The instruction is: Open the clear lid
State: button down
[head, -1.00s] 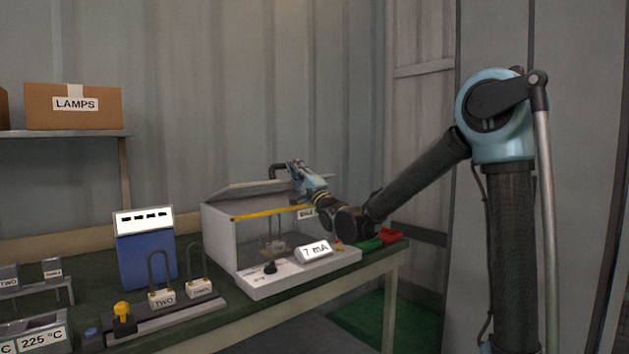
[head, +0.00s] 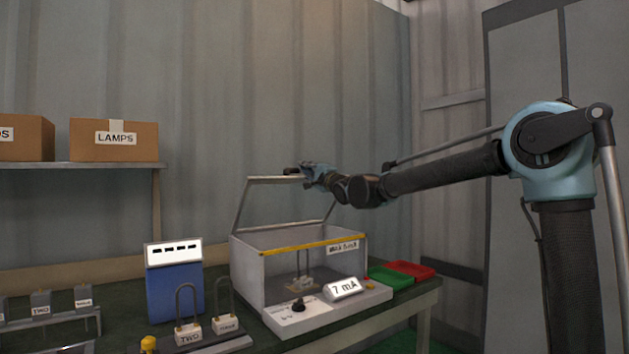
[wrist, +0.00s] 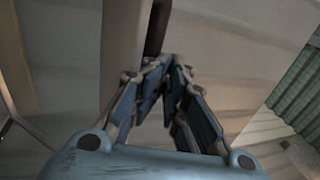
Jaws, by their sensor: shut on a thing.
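The clear lid (head: 243,212) is raised at a steep angle above the grey test box (head: 247,262), which has a yellow strip along its front top edge. My gripper (head: 300,170) is at the lid's raised top edge, near its right end, and is shut on the lid's handle. In the wrist view the fingers (wrist: 168,75) converge near a dark bar, but the exact contact is hard to see. Inside the box a small fitting (head: 303,280) stands on the floor.
The box's front panel has a black knob (head: 298,305) and a "7 mA" display (head: 343,288). Green (head: 390,278) and red (head: 411,269) trays lie to the right. A blue meter (head: 175,288) and padlock-shaped pieces labelled TWO (head: 188,333) stand left. A shelf holds a LAMPS box (head: 114,140).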

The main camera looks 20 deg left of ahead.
jog(key=shift+r+x, duration=0.15)
jog(key=shift+x, duration=0.9)
jog(key=shift+r+x, duration=0.15)
jog(key=shift+x, duration=0.9)
jog(key=shift+s+d, duration=0.1)
jog(key=shift+d, duration=0.1)
jog(key=shift+s+d, duration=0.1)
jog(key=shift+d, duration=0.05)
jog(key=s+d, duration=0.6)
jog(key=d, duration=0.5)
jog(key=shift+s+d+r, duration=0.35)
jog(key=shift+r, duration=0.05)
